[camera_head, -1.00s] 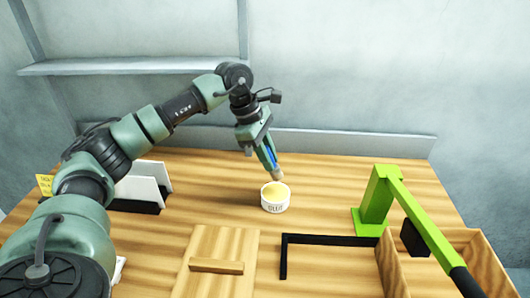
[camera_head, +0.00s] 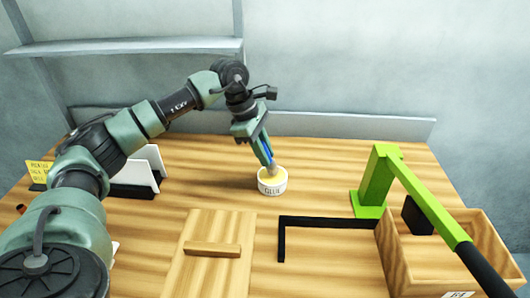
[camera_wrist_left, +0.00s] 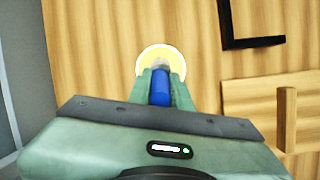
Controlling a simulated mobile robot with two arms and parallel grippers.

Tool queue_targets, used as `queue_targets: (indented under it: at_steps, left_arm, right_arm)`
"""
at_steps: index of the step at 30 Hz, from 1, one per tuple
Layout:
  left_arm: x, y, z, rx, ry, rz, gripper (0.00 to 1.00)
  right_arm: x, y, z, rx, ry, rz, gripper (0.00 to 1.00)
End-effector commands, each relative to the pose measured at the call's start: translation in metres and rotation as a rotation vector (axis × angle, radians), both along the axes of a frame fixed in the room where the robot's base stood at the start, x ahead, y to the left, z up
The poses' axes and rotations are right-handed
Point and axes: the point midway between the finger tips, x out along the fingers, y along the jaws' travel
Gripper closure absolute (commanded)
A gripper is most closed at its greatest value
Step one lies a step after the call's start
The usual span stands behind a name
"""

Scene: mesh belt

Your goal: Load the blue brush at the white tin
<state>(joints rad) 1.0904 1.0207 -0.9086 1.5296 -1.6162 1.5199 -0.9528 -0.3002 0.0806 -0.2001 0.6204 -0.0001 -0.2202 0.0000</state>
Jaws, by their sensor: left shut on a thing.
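The white tin (camera_head: 272,187) stands on the wooden table and is labelled "GLUE", with a yellow top surface. My left gripper (camera_head: 266,154) is shut on the blue brush (camera_head: 268,158), which points down with its tip at the tin's yellow top. In the left wrist view the blue brush (camera_wrist_left: 160,91) lies between the fingers, and the white rim of the tin (camera_wrist_left: 144,56) shows around its far end. How deep the tip sits in the tin cannot be told. My right gripper is not in view.
A green lever with a black handle (camera_head: 430,207) stands at the right beside a wooden box (camera_head: 407,263). A black L-shaped bracket (camera_head: 330,222) and a wooden board with a bar (camera_head: 213,270) lie in front. White panels in a black holder (camera_head: 138,190) stand left.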

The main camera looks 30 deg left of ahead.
Motion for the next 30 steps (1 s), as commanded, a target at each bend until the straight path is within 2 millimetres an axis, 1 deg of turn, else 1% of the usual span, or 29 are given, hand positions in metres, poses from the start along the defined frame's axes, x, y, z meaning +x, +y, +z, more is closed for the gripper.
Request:
queue_targets:
  at_steps: [8, 30]
  left_arm:
    - [0.0001, 0.0000, -0.0001, 0.000, -0.001, 0.000, 1.00]
    - [0.0003, -0.0001, -0.0091, -0.001, -0.001, 0.000, 1.00]
  right_arm:
    - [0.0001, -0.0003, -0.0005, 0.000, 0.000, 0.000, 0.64]
    - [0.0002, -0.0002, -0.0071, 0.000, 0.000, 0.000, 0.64]
